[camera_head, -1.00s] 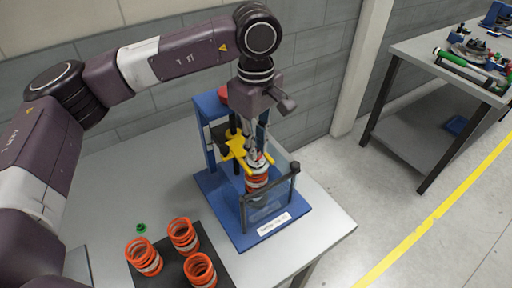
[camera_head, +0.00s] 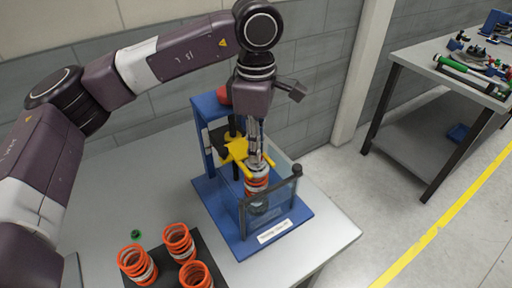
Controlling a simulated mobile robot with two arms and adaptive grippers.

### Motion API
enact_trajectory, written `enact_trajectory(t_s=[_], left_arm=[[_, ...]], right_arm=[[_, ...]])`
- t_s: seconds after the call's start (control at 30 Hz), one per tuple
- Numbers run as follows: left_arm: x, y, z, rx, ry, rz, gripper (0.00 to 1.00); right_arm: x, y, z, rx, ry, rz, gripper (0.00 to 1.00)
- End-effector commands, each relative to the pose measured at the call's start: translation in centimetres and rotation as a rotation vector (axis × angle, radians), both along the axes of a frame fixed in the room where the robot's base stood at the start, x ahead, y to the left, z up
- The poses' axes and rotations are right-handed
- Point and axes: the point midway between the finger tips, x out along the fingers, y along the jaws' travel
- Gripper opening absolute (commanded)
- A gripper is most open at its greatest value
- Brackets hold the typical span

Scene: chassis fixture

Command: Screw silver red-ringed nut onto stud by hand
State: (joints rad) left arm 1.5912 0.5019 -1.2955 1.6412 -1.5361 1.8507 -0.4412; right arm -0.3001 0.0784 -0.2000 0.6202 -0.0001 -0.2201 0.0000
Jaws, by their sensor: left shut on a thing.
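My left gripper (camera_head: 256,158) points straight down inside the blue fixture (camera_head: 212,205). It is shut at the top of an upright orange-red spring assembly (camera_head: 257,184). The nut and the stud are too small, and too covered by my fingers, to tell apart; the nut appears to be between my fingertips. A yellow clamp (camera_head: 237,150) reaches around the upper part of the assembly, just left of my fingers. My right gripper is not in view.
A clear guard with a dark post (camera_head: 297,184) stands at the fixture's right front. Several orange springs (camera_head: 179,240) stand on a black mat (camera_head: 212,262) at the front. A small green part (camera_head: 136,234) lies beside them. Another workbench (camera_head: 440,90) stands at the far right.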

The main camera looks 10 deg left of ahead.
Motion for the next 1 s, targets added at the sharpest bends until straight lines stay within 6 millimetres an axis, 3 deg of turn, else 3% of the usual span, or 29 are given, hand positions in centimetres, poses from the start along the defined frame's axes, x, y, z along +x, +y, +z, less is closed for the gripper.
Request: enact_trajectory(t_s=[0.03,0.7,1.0], left_arm=[[-0.4,-0.1,-1.0,0.004,0.016,-0.072,0.0],[-0.4,-0.1,-1.2,0.001,0.018,-0.986,0.0],[-0.4,-0.1,-1.1,0.0,0.017,-1.174,0.0]], right_arm=[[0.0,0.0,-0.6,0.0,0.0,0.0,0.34],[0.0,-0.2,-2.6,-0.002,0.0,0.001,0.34],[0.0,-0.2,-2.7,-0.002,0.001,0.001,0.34]])
